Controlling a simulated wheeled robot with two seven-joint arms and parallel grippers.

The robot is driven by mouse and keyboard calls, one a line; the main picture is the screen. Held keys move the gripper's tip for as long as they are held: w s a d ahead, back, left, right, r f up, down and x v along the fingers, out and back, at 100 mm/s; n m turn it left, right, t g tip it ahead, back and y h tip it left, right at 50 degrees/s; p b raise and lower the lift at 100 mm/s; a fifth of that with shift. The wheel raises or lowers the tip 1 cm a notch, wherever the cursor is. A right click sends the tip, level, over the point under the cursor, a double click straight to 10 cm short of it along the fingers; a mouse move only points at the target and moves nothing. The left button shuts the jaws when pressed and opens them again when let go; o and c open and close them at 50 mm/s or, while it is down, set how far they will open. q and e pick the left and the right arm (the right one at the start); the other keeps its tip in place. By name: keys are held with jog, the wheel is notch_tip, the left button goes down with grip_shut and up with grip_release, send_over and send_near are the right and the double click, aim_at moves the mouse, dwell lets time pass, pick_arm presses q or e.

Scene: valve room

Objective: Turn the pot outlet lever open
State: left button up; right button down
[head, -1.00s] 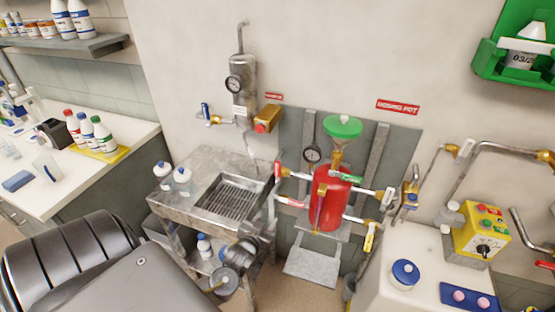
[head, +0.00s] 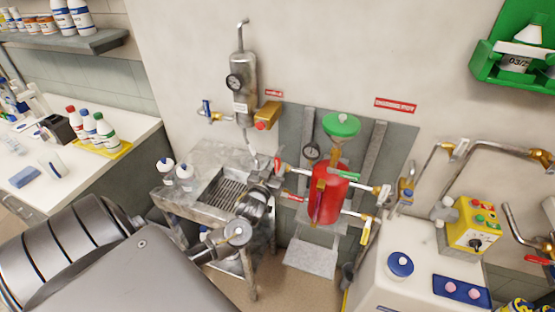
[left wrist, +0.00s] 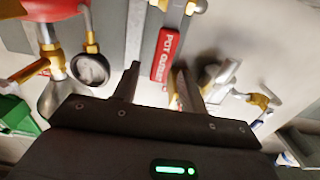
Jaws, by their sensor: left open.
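The red pot (head: 327,195) hangs on the wall panel with a green funnel (head: 341,125) on top and valves on both sides. A small red-handled lever (head: 277,163) shows at its upper left pipe. My left gripper (head: 270,178) is just left of the pot. In the left wrist view its two fingers (left wrist: 160,82) are apart, with a partly hidden brass fitting near the right finger. My right gripper is not in view.
A steel sink stand (head: 182,205) with two bottles is beneath my left arm. A pressure gauge (head: 312,151) sits left of the funnel. A white counter (head: 385,295) with a yellow control box (head: 470,226) stands at the right. Pipes crowd the pot on both sides.

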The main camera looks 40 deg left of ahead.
aim_at(277, 163)
pick_arm(q)
jog(key=shift+x, duration=1.55)
grip_shut()
